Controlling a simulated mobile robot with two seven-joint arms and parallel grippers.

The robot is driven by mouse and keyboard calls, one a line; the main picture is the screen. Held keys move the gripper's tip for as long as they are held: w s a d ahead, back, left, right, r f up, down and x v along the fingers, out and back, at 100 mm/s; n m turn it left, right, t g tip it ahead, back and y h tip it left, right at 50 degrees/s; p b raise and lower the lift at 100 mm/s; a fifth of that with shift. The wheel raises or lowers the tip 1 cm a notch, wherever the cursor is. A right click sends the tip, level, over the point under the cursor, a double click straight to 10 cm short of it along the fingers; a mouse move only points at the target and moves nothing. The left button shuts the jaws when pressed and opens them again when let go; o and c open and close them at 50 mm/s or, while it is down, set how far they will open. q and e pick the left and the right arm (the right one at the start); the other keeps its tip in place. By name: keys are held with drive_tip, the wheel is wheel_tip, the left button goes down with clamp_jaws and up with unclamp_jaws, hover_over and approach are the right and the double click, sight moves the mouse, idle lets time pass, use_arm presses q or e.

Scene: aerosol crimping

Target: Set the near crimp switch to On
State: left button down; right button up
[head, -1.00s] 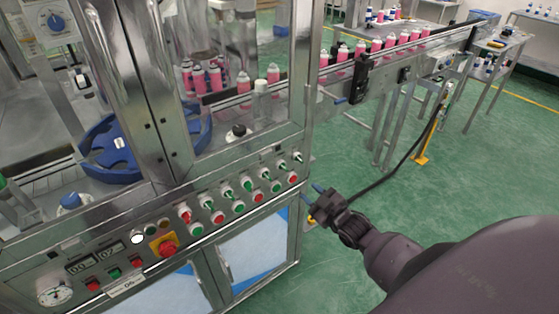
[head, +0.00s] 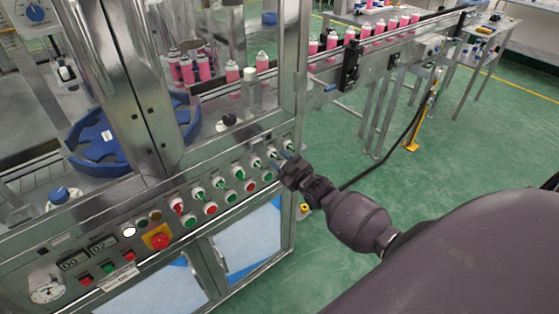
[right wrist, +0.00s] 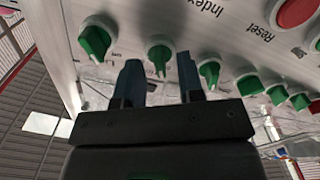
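A row of green-handled selector switches (head: 238,173) runs along the front panel of the steel machine. I cannot read which one is labelled crimp. My right gripper (head: 282,160) is at the right end of this row, its fingers pointing at the panel. In the right wrist view the two dark fingers (right wrist: 160,82) are apart, with a green switch handle (right wrist: 160,58) showing in the gap between their tips. Contact cannot be told. Another green switch (right wrist: 97,38) is left of the fingers, and one (right wrist: 209,72) is just beyond the right finger. My left gripper is not in view.
Red and green push buttons (head: 211,208) sit below the switches, and a red emergency stop (head: 160,241) on yellow is at lower left. A conveyor with pink cans (head: 378,29) extends from the machine's right side. A black cable (head: 395,148) hangs behind my arm.

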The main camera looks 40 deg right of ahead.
drive_tip(key=shift+w, duration=0.35)
clamp_jaws()
drive_tip(key=shift+m, duration=0.4)
drive_tip(key=m, duration=0.5)
drive_tip(key=shift+p, duration=0.4)
drive_tip(key=m, duration=0.6)
drive_tip(key=shift+m, duration=0.3)
